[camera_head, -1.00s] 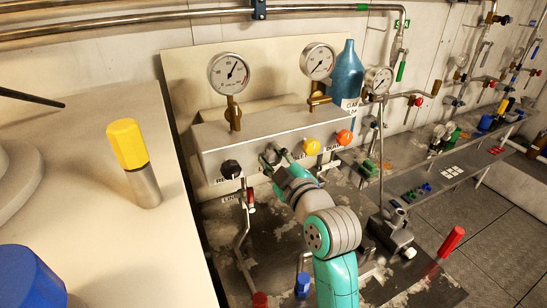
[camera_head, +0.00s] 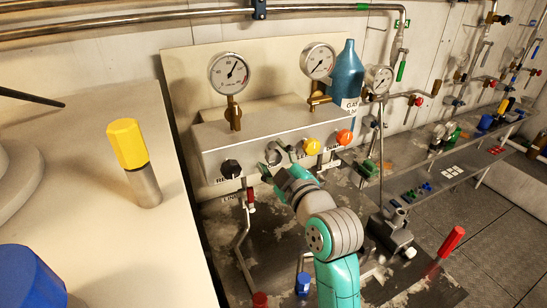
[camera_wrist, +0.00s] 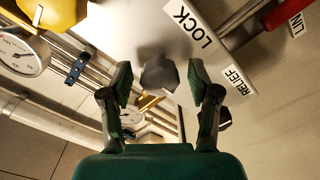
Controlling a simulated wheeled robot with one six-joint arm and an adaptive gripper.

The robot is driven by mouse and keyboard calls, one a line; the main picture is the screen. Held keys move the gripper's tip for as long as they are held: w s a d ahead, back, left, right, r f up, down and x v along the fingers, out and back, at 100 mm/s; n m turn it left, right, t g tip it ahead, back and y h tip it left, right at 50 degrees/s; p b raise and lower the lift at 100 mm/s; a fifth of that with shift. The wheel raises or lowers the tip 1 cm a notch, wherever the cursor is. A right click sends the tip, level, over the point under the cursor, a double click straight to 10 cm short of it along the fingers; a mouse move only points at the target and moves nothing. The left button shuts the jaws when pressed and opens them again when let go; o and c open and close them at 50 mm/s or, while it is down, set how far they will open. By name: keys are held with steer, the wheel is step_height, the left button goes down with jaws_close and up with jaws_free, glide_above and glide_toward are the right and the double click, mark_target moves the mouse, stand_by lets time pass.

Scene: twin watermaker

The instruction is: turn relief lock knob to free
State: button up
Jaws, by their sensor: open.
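A grey knob (camera_wrist: 158,75) stands on the front of the grey panel box, close to the LOCK label (camera_wrist: 190,22) in the wrist view. My gripper (camera_wrist: 159,82) is open, with one finger on either side of this knob in that view and gaps between. I cannot tell how far the fingertips reach past it. In the head view my gripper (camera_head: 279,164) is at the box's front face, between the black knob and the yellow knob. The grey knob is partly hidden there, and its pointing direction is unclear.
A black knob (camera_head: 231,168) is on the left, near the RELIEF label (camera_wrist: 236,80). Yellow (camera_head: 312,146) and orange (camera_head: 344,137) knobs are on the right. Gauges (camera_head: 229,73) stand above the box. A red-handled valve (camera_head: 251,195) and pipes lie below.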

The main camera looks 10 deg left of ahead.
steer(key=v, duration=1.1)
steer(key=shift+s+d, duration=0.2)
